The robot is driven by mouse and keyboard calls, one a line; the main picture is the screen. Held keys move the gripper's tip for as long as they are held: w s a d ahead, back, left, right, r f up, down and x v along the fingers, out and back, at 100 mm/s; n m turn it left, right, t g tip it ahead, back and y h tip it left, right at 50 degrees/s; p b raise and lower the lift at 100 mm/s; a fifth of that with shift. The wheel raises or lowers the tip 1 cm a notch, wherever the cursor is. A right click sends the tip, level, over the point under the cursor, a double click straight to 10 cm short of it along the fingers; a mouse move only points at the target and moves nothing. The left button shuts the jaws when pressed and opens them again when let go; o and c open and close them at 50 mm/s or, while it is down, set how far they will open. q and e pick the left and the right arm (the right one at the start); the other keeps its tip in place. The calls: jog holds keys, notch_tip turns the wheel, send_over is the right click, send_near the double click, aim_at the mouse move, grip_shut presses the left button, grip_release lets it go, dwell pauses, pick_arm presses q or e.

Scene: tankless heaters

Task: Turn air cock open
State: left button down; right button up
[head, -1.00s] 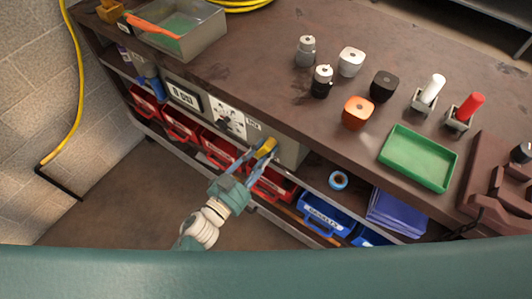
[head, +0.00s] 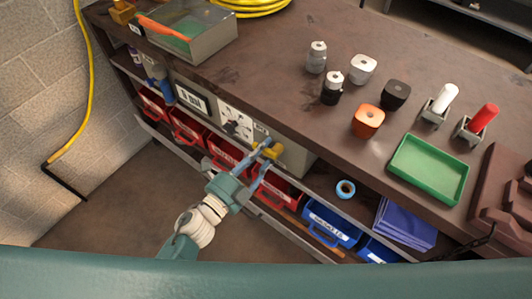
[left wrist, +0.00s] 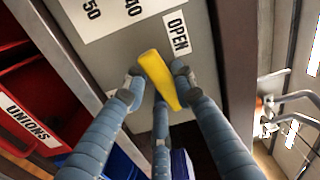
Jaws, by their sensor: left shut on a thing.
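The yellow air cock handle (head: 273,152) sits on the front of a grey panel box under the bench top. In the left wrist view the handle (left wrist: 158,77) is a yellow lever, its upper end just below and left of a white OPEN label (left wrist: 177,33). My left gripper (head: 262,157) has its blue fingers around the lever, also seen in the left wrist view (left wrist: 154,88), and is shut on it. The lever's pivot is hidden. My right gripper is not in view.
Red bins (head: 189,130) and blue bins (head: 331,226) stand on the shelf below. A green tray (head: 429,168), several knobs and a grey box (head: 196,33) are on the bench top (head: 262,62). A yellow hose (head: 84,120) runs down the brick wall.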

pick_arm(q)
jog(key=shift+r+m, duration=0.2)
jog(key=shift+m, duration=0.9)
jog(key=c, duration=1.4)
grip_release()
jog(key=v, duration=1.2)
